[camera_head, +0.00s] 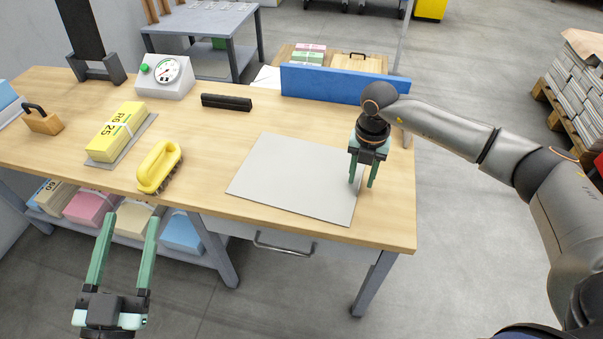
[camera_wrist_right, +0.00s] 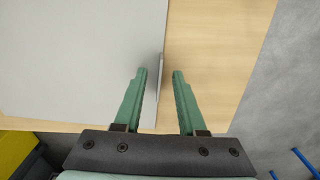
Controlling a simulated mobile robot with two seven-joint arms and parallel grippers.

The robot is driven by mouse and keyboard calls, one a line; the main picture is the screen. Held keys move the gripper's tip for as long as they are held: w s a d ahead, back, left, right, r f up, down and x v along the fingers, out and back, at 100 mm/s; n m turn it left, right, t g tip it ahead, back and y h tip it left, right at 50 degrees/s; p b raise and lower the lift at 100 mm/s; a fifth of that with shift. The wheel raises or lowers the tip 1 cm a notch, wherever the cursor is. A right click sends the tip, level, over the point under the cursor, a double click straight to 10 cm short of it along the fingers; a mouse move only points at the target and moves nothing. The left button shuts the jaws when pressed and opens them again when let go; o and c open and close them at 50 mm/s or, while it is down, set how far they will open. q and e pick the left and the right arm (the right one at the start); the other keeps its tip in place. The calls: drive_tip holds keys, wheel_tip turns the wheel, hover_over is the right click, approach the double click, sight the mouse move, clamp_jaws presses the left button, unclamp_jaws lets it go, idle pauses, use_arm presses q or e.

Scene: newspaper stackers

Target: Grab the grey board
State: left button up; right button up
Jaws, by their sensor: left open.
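The grey board (camera_head: 297,178) lies flat on the wooden workbench, right of its middle. My right gripper (camera_head: 362,184) points down at the board's right edge with its fingers apart. In the right wrist view, the board (camera_wrist_right: 75,60) fills the left side. The right gripper (camera_wrist_right: 160,75) is open there, with the board's edge running between its two fingers. Whether either finger touches the board cannot be told. My left gripper (camera_head: 130,218) is open and empty in front of the bench's front edge, away from the board.
On the workbench (camera_head: 215,185) stand a yellow brush (camera_head: 158,166), a yellow paper stack (camera_head: 117,131), a dial gauge (camera_head: 164,76), a black bar (camera_head: 226,102) and a wooden-handled stamp (camera_head: 42,120). A blue upright panel (camera_head: 330,84) borders the back right. Bench surface around the board is mostly clear.

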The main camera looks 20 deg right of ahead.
drive_tip(key=shift+c, duration=0.3)
clamp_jaws()
idle(1.1)
